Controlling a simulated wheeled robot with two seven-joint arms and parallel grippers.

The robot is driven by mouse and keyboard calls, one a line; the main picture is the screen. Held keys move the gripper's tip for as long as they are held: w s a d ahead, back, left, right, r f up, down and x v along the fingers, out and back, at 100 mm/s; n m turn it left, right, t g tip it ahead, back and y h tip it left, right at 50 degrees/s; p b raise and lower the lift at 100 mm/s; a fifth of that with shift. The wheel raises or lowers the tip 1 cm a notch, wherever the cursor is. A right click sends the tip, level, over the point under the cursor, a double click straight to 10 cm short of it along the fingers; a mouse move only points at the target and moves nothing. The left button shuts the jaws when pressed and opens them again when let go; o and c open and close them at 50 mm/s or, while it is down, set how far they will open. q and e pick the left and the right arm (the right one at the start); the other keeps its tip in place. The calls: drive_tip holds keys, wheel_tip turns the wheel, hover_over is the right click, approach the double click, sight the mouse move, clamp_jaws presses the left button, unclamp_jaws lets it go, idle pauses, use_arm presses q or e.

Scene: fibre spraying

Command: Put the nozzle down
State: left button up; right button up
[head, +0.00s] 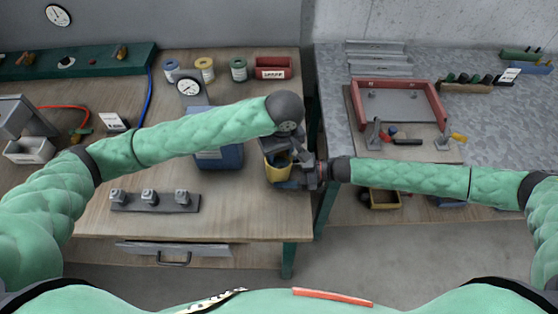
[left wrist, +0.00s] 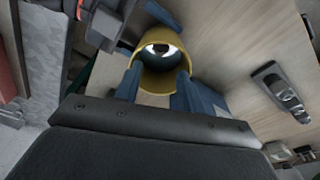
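A yellow round hollow piece (left wrist: 152,82), which may be the nozzle, sits between the blue fingers of my left gripper (left wrist: 158,92) in the left wrist view. The fingers appear to press on both its sides; a pale ring with a dark centre shows inside it. In the head view the yellow piece (head: 276,172) is at the right edge of the wooden table, beneath my left wrist. My right gripper (head: 314,174) is just right of it, very close to my left gripper; its fingers are partly hidden and I cannot tell what they hold.
A dark strip with three metal pieces (head: 150,200) lies on the wooden table (head: 115,225). A blue container (head: 222,158) stands behind my left forearm. Spools and a red bin (head: 273,68) are at the back. A red-edged tray (head: 440,108) sits on the grey table. The wooden table's front is mostly clear.

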use_arm(q)
drive_tip(key=r, duration=0.4)
drive_tip(key=shift+s+r, duration=0.25)
drive_tip(key=shift+r, duration=0.05)
use_arm(e)
drive_tip(key=o, duration=0.8)
use_arm(q)
drive_tip(key=shift+d, duration=0.1)
use_arm(e)
drive_tip(key=shift+o, duration=0.2)
